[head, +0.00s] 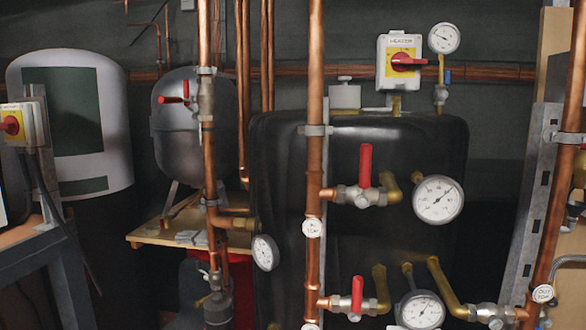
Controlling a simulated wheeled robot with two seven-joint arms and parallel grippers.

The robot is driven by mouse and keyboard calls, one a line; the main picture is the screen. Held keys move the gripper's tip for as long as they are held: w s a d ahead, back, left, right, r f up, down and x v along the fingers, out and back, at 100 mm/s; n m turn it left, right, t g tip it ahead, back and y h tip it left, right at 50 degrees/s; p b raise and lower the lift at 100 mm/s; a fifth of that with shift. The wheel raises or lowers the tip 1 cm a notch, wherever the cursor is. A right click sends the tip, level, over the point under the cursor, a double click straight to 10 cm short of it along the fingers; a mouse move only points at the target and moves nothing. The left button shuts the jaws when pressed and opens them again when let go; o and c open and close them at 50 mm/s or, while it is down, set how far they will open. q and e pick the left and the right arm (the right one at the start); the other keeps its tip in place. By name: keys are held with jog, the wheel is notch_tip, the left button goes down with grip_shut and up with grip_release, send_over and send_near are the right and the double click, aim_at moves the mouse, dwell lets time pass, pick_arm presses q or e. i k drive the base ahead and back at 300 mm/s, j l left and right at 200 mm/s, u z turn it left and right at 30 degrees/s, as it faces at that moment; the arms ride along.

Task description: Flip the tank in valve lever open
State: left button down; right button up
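Several red-levered valves are in the head view; I cannot tell for certain which is the tank in valve. The upper middle valve (362,196) joins a vertical copper pipe (315,130) to a brass elbow; its red lever (365,165) stands upright, across the horizontal valve body. The lower middle valve (350,305) has a similar upright red lever (357,296). On the left pipe, another valve (206,98) has a red lever (174,99) pointing sideways, across its vertical pipe. Round tags (312,228) are too small to read surely. Neither gripper is in view.
A black tank (280,150) stands behind the pipes. Gauges (438,199) and (420,310) sit right of the middle valves. A heater switch box (399,62) with a red knob is above. A grey slotted post (535,190) and copper pipe stand at right.

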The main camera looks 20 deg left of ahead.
aim_at(167, 100)
jog(key=i+j, duration=0.15)
jog(key=j, duration=0.25)
jog(key=i+j, duration=0.1)
jog(key=j, duration=0.3)
jog(key=i+j+u, duration=0.1)
jog(key=j, duration=0.35)
jog(key=i+j, duration=0.15)
jog(key=j, duration=0.25)
jog(key=i+j, duration=0.15)
jog(key=j, duration=0.25)
jog(key=i+j, duration=0.15)
jog(key=j, duration=0.25)
jog(key=u, duration=0.05)
